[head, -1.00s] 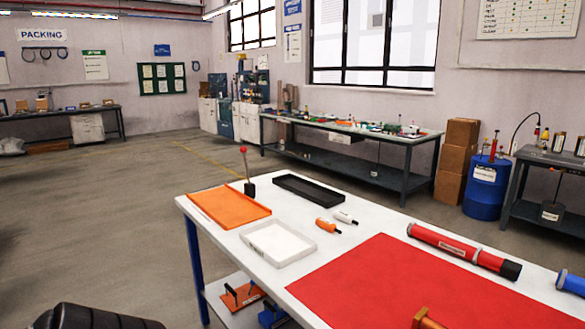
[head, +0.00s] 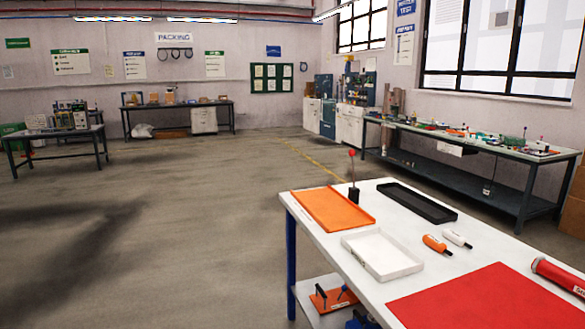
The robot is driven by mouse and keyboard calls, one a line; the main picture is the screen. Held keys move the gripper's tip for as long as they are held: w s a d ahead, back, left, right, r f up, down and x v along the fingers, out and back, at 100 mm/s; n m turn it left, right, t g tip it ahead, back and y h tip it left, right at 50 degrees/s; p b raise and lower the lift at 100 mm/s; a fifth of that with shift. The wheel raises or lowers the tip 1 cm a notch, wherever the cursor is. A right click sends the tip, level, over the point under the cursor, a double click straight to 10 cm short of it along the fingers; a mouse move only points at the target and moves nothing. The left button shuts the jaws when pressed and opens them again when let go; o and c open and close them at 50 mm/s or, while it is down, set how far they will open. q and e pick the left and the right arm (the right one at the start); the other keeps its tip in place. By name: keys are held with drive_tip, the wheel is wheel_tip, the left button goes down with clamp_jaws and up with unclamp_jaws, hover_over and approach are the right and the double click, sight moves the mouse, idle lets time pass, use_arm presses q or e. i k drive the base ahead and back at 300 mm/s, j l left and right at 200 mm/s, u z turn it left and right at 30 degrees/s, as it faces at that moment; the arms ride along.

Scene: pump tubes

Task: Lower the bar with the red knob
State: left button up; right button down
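The bar with the red knob (head: 351,167) stands upright in a small black base at the far edge of the white table (head: 400,234). The base is behind the orange tray, between it and the black tray. Neither of my grippers shows in the head view, so their state is hidden.
On the table are an orange tray (head: 333,209), a black tray (head: 415,202), a white tray (head: 382,255), an orange bottle (head: 435,243), a white bottle (head: 457,238), a red mat (head: 490,300) and a red tube (head: 560,274). Open floor (head: 180,230) lies to the left.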

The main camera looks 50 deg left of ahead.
sight(352, 152)
drive_tip(key=u, duration=1.2)
drive_tip(key=i+j, duration=0.8)
drive_tip(key=j, duration=0.25)
drive_tip(key=i+j, duration=0.7)
drive_tip(key=j, duration=0.25)
drive_tip(key=i+j+z, duration=0.1)
drive_tip(key=i+j, duration=0.6)
drive_tip(key=j, duration=0.25)
drive_tip(key=i+j, duration=0.35)
drive_tip(key=j, duration=0.15)
